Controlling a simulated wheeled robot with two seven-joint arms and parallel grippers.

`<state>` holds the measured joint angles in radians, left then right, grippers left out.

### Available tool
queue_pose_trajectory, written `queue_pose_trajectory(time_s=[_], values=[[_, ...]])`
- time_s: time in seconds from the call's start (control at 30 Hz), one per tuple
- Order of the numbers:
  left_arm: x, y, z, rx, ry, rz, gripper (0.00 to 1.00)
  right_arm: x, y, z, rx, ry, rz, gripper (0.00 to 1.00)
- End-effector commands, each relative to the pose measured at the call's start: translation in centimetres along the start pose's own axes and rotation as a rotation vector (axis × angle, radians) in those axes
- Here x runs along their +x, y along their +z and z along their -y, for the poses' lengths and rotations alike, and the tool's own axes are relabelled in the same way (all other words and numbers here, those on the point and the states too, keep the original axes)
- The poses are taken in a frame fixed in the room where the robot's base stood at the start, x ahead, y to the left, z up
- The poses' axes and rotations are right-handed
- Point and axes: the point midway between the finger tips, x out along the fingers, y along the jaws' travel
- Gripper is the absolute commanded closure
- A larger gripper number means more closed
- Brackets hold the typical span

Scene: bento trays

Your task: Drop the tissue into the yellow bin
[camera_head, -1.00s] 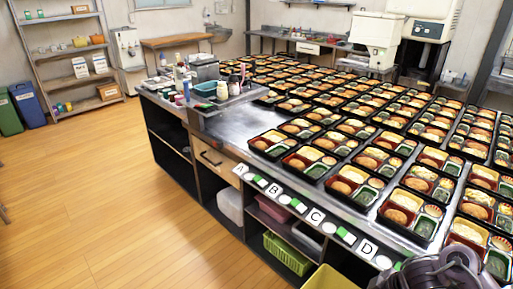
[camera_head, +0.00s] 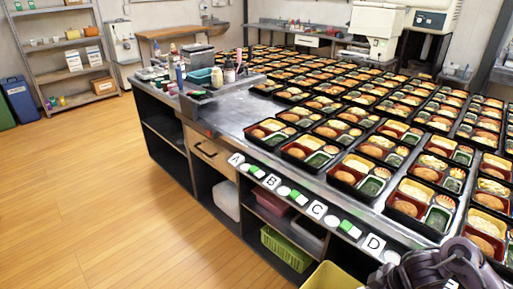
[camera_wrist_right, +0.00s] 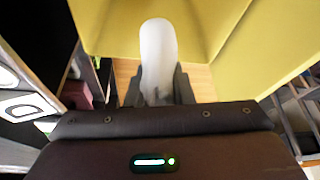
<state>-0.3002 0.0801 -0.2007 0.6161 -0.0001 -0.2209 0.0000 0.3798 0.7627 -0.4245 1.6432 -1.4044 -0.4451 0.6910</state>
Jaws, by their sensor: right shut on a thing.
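The yellow bin (camera_head: 331,277) stands at the bottom of the head view, cut off by the edge, beside the counter's front. In the right wrist view its yellow walls (camera_wrist_right: 250,40) fill the top, behind and to both sides of the tissue. The tissue (camera_wrist_right: 158,50) is a white, rounded, upright shape. My right gripper (camera_wrist_right: 158,88) is shut on its lower part. I cannot tell whether the tissue is over the bin's opening. In the head view only part of my right arm shows at the lower right, and the tissue does not show. My left gripper is not in view.
A long counter (camera_head: 225,118) holds many bento trays and bottles. Its front edge carries lettered labels A to D. A green basket (camera_head: 286,247) sits on a lower shelf near the bin. Wooden floor (camera_head: 90,200) is clear at left. Blue bin (camera_head: 20,99) stands far left.

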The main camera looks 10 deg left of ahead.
Motion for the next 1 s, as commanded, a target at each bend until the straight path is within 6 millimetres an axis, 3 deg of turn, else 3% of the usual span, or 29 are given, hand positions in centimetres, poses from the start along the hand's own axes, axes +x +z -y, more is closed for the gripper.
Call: queue_pose_trajectory(time_s=[0.1, 0.3, 0.33, 0.53, 0.83, 1.0], values=[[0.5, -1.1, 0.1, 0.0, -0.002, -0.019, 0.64, 0.4, 0.2, 0.0, 0.0, 0.0, 0.0, 1.0], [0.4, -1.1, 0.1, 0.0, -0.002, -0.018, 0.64, 0.3, 0.1, 0.0, 0.0, 0.0, 0.0, 1.0], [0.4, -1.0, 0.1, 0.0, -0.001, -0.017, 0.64, 0.3, 0.1, 0.0, 0.0, 0.0, 0.0, 0.78], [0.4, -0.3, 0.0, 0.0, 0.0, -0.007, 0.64, 0.3, 0.1, 0.0, 0.0, 0.0, 0.0, 0.54], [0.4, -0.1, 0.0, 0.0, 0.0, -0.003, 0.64, 0.0, 0.1, 0.0, -0.001, 0.001, -0.001, 0.54], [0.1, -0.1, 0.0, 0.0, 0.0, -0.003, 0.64, -2.3, 0.1, -0.1, -0.003, 0.004, 0.001, 0.54]])
